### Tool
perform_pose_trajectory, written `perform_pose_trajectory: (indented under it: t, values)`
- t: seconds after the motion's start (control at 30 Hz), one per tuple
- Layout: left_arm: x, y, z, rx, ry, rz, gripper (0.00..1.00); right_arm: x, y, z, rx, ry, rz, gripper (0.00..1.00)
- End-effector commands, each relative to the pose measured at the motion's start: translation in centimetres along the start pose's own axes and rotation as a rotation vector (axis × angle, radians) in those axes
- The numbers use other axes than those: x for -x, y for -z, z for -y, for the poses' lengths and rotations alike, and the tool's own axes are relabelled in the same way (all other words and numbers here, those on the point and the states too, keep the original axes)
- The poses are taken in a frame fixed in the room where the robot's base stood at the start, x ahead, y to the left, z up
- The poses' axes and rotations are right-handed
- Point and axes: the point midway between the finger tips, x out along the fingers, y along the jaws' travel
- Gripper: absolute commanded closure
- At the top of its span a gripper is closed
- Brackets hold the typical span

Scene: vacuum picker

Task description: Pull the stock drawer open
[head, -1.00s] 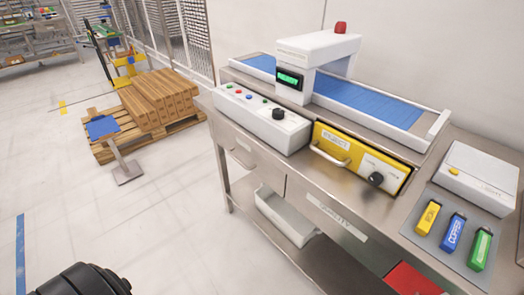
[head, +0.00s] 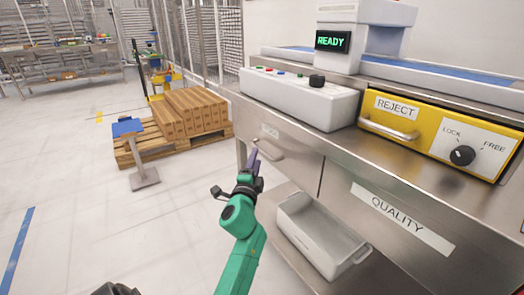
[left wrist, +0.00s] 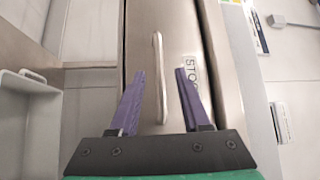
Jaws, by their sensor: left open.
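The stock drawer (head: 300,164) is the steel front at the left end of the bench and looks flush with it in the head view. Its bar handle (left wrist: 158,75) stands out from the drawer front in the left wrist view, beside a partly covered label (left wrist: 190,68) whose letters "STO" show. My left gripper (head: 255,158) is at the drawer front, by the handle. In the left wrist view its purple fingers (left wrist: 160,82) are open, one on each side of the handle, with a gap to both.
A yellow REJECT drawer (head: 430,125) with a lock knob (head: 462,156) is to the right, above the QUALITY label (head: 403,218). A white bin (head: 315,238) sits on the lower shelf.

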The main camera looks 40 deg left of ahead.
Motion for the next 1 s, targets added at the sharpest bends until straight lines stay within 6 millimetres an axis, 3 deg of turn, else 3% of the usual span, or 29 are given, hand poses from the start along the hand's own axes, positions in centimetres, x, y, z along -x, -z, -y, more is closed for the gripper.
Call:
perform_pose_trajectory:
  t: [0.1, 0.2, 0.53, 0.57, 0.67, 0.7, 1.0]
  values:
    - [-3.0, 0.0, 0.0, 0.001, 0.002, 0.0, 0.53, 0.3, 0.1, 0.1, 0.001, 0.001, -0.003, 0.5]
    - [-4.6, 0.0, -0.2, 0.002, 0.001, -0.001, 0.53, 0.9, 0.1, 0.1, 0.003, 0.004, -0.005, 0.5]
    - [-5.6, 0.0, -0.1, 0.002, -0.001, -0.001, 0.53, 1.5, 0.1, 0.2, 0.004, 0.006, -0.005, 0.5]
    - [-5.6, 0.0, -0.1, 0.002, -0.001, -0.001, 0.57, 1.5, 0.1, 0.2, 0.004, 0.006, -0.005, 0.5]
    - [-5.6, 0.0, -0.1, 0.002, -0.001, -0.001, 0.95, 1.5, 0.1, 0.2, 0.004, 0.006, -0.005, 0.5]
    - [-5.6, 0.0, -0.1, 0.002, -0.001, -0.001, 1.0, 1.5, 0.1, 0.2, 0.004, 0.006, -0.005, 0.5]
    - [-5.5, 0.1, -0.2, 0.003, -0.002, -0.002, 1.0, 1.5, 0.1, 0.2, 0.004, 0.006, -0.005, 0.5]
